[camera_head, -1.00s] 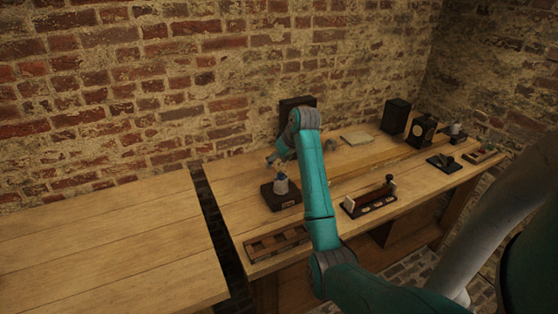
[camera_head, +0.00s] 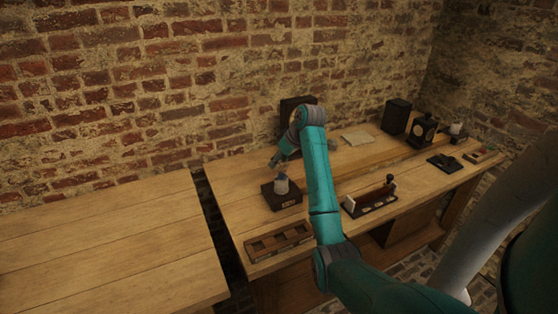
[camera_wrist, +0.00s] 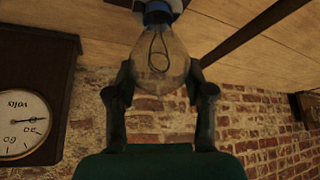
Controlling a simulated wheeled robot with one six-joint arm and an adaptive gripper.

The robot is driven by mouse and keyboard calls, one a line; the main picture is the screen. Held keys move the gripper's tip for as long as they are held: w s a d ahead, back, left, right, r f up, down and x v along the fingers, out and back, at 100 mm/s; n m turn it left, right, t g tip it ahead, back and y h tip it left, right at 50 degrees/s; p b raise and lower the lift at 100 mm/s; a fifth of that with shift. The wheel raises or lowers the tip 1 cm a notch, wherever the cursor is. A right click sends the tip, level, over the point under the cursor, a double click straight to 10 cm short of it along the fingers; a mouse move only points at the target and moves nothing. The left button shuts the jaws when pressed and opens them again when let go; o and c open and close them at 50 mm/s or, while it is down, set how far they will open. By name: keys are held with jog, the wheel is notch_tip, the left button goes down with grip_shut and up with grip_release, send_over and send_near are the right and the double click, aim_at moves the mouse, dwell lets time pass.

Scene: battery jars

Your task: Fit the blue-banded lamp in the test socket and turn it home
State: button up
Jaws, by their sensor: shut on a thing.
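The blue-banded lamp (camera_wrist: 160,62) is a clear glass bulb with a looped filament and a blue collar. In the wrist view it lies between the fingers of my gripper (camera_wrist: 160,78), which is shut on it. Its blue collar is at a white round part at the top of the picture; I cannot tell how deep it sits. In the head view my gripper (camera_head: 274,161) is just above the test socket (camera_head: 281,185), a pale cup on a dark block. The lamp is too small to make out there.
A wooden compartment tray (camera_head: 279,241) and a device with a dark handle (camera_head: 370,196) stand at the bench front. A pale book (camera_head: 357,138) and a black box (camera_head: 396,116) stand further right.

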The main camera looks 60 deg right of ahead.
jog(key=m+h, duration=0.1)
jog(key=m, duration=0.2)
jog(key=shift+m+h, duration=0.3)
jog(key=shift+h, duration=0.1)
jog(key=shift+s+d+m+g+h, duration=0.15)
jog(key=shift+m+g+h, duration=0.15)
jog(key=shift+m, duration=0.4)
jog(key=shift+d+m+g+h, duration=0.15)
jog(key=shift+m+g+h, duration=0.15)
jog(key=shift+m, duration=0.4)
jog(key=m+g+h, duration=0.1)
jog(key=m, duration=0.3)
jog(key=m+g+h, duration=0.1)
jog(key=m, duration=0.1)
jog(key=shift+s+d+f+g, duration=0.1)
jog(key=shift+s+g, duration=0.2)
jog(key=m+g, duration=0.1)
jog(key=m, duration=0.2)
jog(key=shift+s+m+g, duration=0.25)
jog(key=shift+m+g, duration=0.75)
jog(key=shift+m, duration=0.4)
